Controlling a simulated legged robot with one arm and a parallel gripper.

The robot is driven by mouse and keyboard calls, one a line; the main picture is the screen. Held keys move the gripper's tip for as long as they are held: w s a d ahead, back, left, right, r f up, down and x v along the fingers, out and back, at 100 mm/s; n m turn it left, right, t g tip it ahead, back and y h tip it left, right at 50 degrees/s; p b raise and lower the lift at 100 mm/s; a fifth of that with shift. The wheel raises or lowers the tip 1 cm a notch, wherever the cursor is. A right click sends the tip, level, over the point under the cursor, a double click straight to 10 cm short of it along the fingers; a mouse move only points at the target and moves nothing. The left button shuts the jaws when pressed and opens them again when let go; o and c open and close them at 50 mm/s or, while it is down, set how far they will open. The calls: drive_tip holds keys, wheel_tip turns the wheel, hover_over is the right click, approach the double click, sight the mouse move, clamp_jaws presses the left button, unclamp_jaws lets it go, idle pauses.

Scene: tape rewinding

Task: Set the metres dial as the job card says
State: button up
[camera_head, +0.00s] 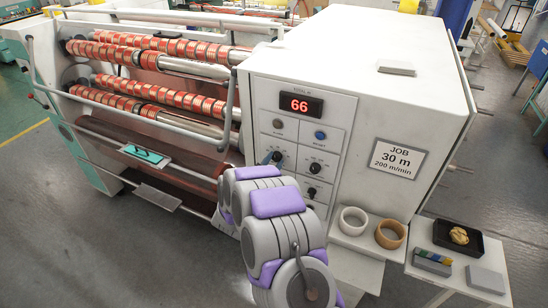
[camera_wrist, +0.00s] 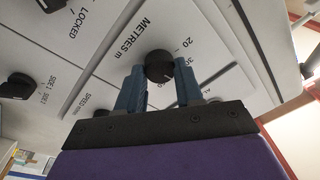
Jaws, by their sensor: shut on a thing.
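The job card (camera_head: 398,159) on the machine's front reads "JOB 30 m, 200 m/min". In the wrist view, the metres dial (camera_wrist: 159,66) is a round black knob beside the label "METRES m", with 20 and 30 printed along its scale. My gripper (camera_wrist: 160,85) has its blue fingers on either side of this knob, shut on it. The setting the dial's pointer shows is too small to read surely. In the head view, my gripper (camera_head: 272,157) is at the upper left knob of the control panel (camera_head: 298,145), and my arm hides part of the lower panel.
A red display (camera_head: 300,105) reads 66. Other black knobs (camera_head: 315,168) sit close by on the panel. A white tape roll (camera_head: 352,221) and a tan roll (camera_head: 391,234) rest on a ledge below. A black tray (camera_head: 458,238) stands at the lower right.

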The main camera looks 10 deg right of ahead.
drive_tip(key=n+p, duration=0.4)
drive_tip(key=n, duration=0.2)
drive_tip(key=shift+f+y, duration=0.1)
drive_tip(key=shift+y, duration=0.3)
drive_tip(key=shift+n, duration=0.4)
drive_tip(key=o, duration=0.9)
drive_tip(key=shift+c, duration=0.2)
drive_tip(key=shift+o, duration=0.9)
drive_tip(key=shift+a, duration=0.15)
drive_tip(key=shift+s, duration=0.1)
drive_tip(key=v, duration=1.7)
drive_tip(key=shift+f+b, duration=0.2)
drive_tip(key=shift+b, duration=0.25)
